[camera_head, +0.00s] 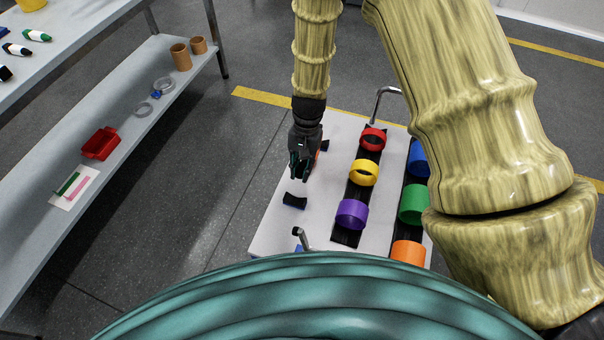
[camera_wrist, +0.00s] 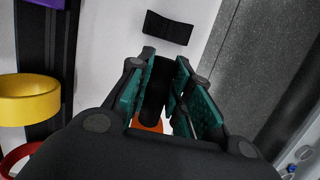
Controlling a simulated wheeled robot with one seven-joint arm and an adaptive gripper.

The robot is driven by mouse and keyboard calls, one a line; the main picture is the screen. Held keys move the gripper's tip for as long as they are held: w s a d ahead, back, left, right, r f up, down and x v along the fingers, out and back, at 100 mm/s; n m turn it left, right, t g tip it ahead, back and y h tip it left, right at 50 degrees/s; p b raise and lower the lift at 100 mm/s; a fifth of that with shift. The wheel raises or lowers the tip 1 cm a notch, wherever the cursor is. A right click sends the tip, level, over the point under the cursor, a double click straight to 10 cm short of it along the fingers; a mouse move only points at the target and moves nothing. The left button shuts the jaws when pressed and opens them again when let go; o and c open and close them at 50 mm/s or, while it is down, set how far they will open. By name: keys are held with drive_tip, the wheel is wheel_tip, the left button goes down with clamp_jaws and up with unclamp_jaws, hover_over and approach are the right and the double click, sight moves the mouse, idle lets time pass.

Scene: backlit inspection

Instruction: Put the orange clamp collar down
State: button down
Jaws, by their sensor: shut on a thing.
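My gripper (camera_head: 300,172) points down over the left part of a white cart top (camera_head: 275,230). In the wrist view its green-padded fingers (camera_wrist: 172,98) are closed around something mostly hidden. A small part of the orange clamp collar (camera_wrist: 148,126) shows between and below the fingers, beside a dark piece. In the head view only a sliver of orange shows beside the gripper. I cannot tell whether the collar touches the cart top. A black curved rest (camera_head: 294,201) lies empty just in front of the gripper; it also shows in the wrist view (camera_wrist: 167,28).
Black racks to the right bear red (camera_head: 373,139), yellow (camera_head: 363,173), purple (camera_head: 351,214), blue (camera_head: 419,158), green (camera_head: 413,204) and orange (camera_head: 408,253) rings. Another dark rest (camera_head: 325,145) sits behind the gripper. A shelf with a red bin (camera_head: 100,143) stands left, across open floor.

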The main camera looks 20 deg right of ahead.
sight(305, 161)
drive_tip(key=x, duration=0.2)
drive_tip(key=shift+w+d+f, duration=0.15)
drive_tip(key=shift+w+f, duration=0.1)
drive_tip(key=shift+f, duration=0.15)
drive_tip(key=c, duration=1.3)
unclamp_jaws()
drive_tip(key=p+v, duration=0.2)
drive_tip(key=v, duration=1)
drive_tip(key=shift+s+r, duration=0.1)
